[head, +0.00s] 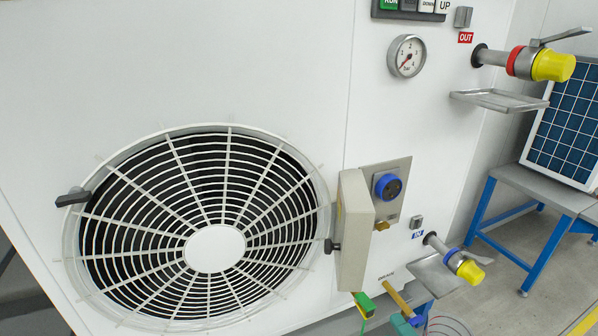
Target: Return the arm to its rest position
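My gripper and arm do not show in the head view, so their pose cannot be seen. The view is filled by a white pump station housing (270,60) with a large round fan grille (158,212).
An outlet pipe with a yellow cap (553,65) and an inlet pipe with a yellow cap (470,271) stick out at the right. A drip tray (497,101), an open box cover (355,232) and a blue socket (388,186) also project. A blue-legged bench (482,208) holds a solar panel (566,120).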

